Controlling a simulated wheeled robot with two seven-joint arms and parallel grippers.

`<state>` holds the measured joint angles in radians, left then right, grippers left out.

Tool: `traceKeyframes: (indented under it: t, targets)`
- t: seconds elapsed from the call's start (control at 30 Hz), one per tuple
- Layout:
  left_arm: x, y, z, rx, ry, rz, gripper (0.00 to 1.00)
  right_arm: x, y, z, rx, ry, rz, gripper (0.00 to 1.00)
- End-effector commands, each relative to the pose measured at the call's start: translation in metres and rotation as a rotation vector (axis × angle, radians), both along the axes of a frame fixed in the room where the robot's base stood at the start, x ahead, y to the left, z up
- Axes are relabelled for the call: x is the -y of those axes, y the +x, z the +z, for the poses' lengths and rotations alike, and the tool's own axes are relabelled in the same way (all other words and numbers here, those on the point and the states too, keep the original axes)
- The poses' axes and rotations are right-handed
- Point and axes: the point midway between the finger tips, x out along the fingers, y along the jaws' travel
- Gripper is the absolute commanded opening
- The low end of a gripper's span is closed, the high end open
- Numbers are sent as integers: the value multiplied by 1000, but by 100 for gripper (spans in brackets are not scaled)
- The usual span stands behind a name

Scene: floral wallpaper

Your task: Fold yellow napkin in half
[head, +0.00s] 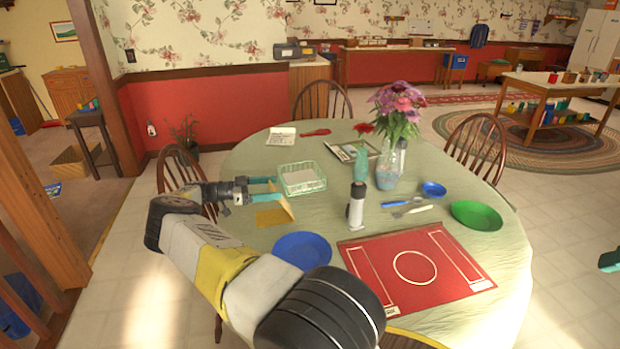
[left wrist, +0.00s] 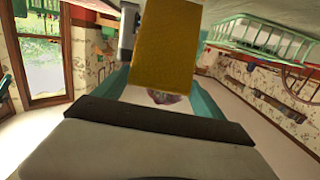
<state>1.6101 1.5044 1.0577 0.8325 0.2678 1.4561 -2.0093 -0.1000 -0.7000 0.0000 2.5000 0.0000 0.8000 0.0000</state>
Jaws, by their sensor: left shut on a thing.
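My left gripper is shut on the napkin's raised part. In the left wrist view the napkin (left wrist: 163,45) hangs as a flat yellow sheet between the teal fingers. The exact grip on its edge is hard to see. A teal piece that looks like the tip of my right gripper (head: 609,262) shows at the right edge, away from the table; its jaws are cut off.
The green wire basket (head: 303,190) stands close beside the napkin. A blue plate (head: 302,250) lies in front. A dark-and-white bottle (head: 356,205), red mat (head: 410,268), green plate (head: 477,215) and flower vase (head: 388,172) stand farther right. The green tablecloth (head: 240,160) is bare behind the napkin.

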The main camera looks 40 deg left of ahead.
Motion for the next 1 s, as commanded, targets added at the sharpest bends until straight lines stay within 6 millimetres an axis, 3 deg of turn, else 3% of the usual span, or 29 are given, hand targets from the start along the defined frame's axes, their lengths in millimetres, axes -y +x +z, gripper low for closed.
traceKeyframes:
  t: [0.4,0.43,0.53,0.83,1.0]
  targets:
    - [1,-1,-3,-5,0,-2,64,0,0,0,0,0,0,36]
    - [1,-1,-3,-5,0,-2,83,0,0,0,0,0,0,36]
    - [1,0,-3,-5,0,-2,100,0,0,0,0,0,0,36]
    - [-3,-3,-2,-3,1,0,100,0,0,0,0,0,0,36]
    - [-18,-23,0,-4,2,3,100,0,0,0,0,0,0,36]
